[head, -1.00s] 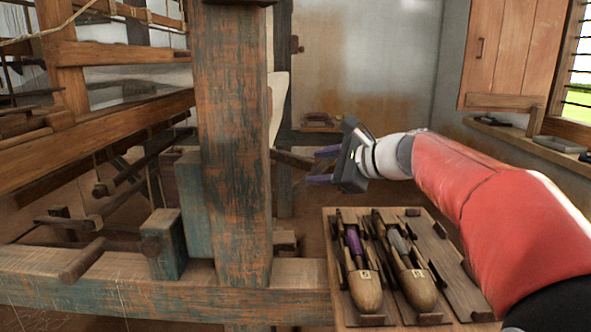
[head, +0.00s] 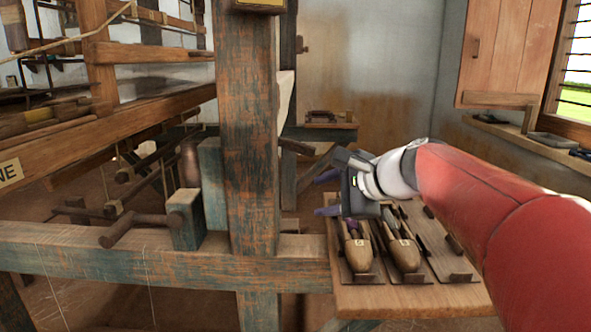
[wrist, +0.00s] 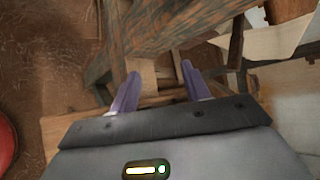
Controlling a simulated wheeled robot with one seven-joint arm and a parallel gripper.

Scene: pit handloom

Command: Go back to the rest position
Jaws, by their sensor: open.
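My gripper (head: 326,194) is in the head view, right of the loom's thick upright post. Its two purple fingers point left and are apart, with nothing between them. In the wrist view my gripper (wrist: 158,92) also shows open and empty, with worn wooden beams beyond the fingertips. My red and white arm reaches in from the right, over the wooden shuttle tray (head: 410,300). Two wooden shuttles lie in the tray, a left one (head: 358,255) and a right one (head: 404,256). My gripper hides the far left part of the tray.
The loom post (head: 250,150) stands close to the left of my gripper. A long beam (head: 120,262) runs low across the left. A small shelf (head: 325,130) is at the back wall. A shutter (head: 508,50) and a window sill (head: 540,148) are at the right.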

